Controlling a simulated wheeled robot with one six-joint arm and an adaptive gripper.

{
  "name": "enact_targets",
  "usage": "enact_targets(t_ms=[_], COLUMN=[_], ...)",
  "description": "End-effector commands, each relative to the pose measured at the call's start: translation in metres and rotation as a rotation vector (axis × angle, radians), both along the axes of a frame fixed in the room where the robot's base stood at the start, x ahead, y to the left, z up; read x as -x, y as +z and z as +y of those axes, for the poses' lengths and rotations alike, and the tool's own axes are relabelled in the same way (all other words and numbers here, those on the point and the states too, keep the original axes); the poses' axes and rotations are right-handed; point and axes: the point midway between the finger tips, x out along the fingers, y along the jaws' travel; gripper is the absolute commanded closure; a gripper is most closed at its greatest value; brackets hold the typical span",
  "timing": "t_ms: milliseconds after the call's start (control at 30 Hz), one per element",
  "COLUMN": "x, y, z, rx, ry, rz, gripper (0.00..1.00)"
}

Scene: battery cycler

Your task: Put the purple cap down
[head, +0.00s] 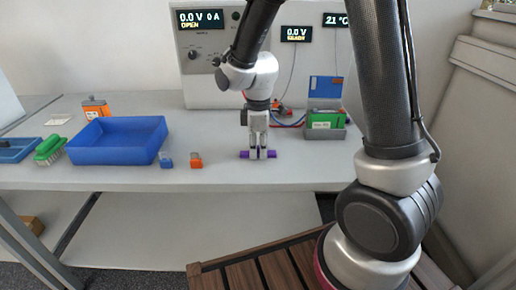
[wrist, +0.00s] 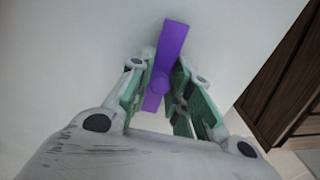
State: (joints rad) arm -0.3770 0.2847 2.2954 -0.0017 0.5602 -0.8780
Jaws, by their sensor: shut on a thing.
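The purple cap (head: 244,154) is a long flat purple piece with a round knob in its middle. In the head view it is at the tabletop near the table's front edge, right of the small orange-red piece. My gripper (head: 258,154) points straight down and is shut on it. In the wrist view the purple cap (wrist: 173,42) runs lengthwise between the green-padded fingers of my gripper (wrist: 160,88), which close around the knob. The cap looks low, at or just above the white surface; I cannot tell whether it touches.
A blue bin (head: 117,142) stands left, with a green brush (head: 49,149) beside it. A small blue piece (head: 166,161) and an orange-red piece (head: 196,160) lie between bin and gripper. The cycler (head: 205,66) stands behind; an open case with a green battery (head: 325,119) is right.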

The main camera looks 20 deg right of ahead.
Motion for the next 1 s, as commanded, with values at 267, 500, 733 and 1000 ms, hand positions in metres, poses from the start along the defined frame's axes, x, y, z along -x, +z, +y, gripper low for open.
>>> enact_targets(t_ms=[267,500,733,1000], x=[0.000,0.000,0.000,-0.001], y=[-0.001,-0.002,-0.001,0.038], z=[0.000,0.000,0.000,0.001], rx=[0.000,0.000,0.000,-0.002], ry=[0.000,0.000,0.000,0.000], rz=[0.000,0.000,-0.001,-0.006], gripper=[0.93,0.58,0.58,0.58])
